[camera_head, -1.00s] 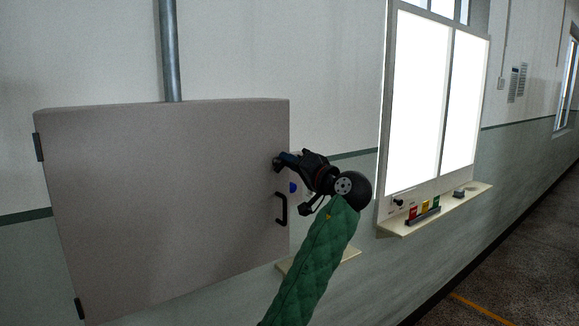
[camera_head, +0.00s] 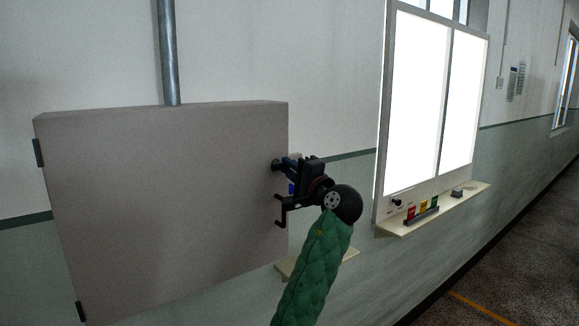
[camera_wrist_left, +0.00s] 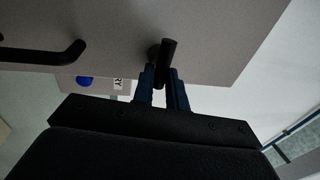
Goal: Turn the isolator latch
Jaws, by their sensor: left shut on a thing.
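The isolator latch (camera_head: 276,165) is a small black lever at the right edge of a grey cabinet door. It also shows in the left wrist view (camera_wrist_left: 167,52), as a short bar on a round boss. My left gripper (camera_head: 287,163) is shut on the latch. In the left wrist view its two dark blue fingers (camera_wrist_left: 162,85) stand on either side of the bar. The fingers hide part of the latch, and its exact angle on the door is hard to tell in the head view. My right gripper is not in view.
The grey cabinet (camera_head: 160,200) fills the left, with a black door handle (camera_head: 279,212) just below the latch. A blue button (camera_wrist_left: 84,81) and a lettered label (camera_wrist_left: 118,85) sit beside the door. A shelf (camera_head: 440,212) and bright panel stand to the right.

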